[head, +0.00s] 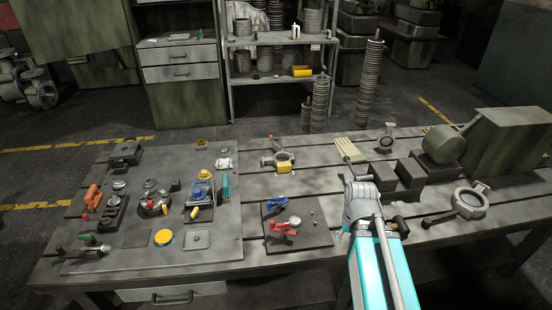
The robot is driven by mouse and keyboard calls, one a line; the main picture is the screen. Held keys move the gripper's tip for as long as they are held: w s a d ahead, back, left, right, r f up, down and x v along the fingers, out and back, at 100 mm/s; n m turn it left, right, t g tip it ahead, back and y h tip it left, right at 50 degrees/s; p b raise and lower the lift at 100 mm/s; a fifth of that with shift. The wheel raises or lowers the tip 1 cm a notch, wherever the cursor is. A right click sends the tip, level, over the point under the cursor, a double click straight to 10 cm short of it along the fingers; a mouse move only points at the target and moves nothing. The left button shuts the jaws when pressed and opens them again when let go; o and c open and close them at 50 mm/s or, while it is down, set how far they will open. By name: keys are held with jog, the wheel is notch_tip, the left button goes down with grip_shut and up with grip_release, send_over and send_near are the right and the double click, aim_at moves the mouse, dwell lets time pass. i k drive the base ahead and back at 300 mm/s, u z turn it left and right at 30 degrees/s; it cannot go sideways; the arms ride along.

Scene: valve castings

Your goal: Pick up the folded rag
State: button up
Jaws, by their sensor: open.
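My arm (388,265) rises from the bottom edge, right of centre, over the front of the bench. Its grey joint (361,205) is well to the right of the pale thing. I cannot make out my gripper's fingers in this view. The arm hides part of the bench behind it.
The workbench (345,262) carries valve parts and tools. A yellow disc (164,237), red-handled tool (285,227) and blue part (276,203) lie left of my arm. A pale-bristled brush (345,148), dark blocks (410,172) and a ring casting (469,202) lie beyond or right.

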aim_at(225, 164)
jog(key=k, duration=1.35)
jog(key=u, duration=0.6)
jog(key=i, duration=1)
jog(key=u, duration=0.6)
jog(key=i, duration=1.45)
jog(key=z, duration=0.75)
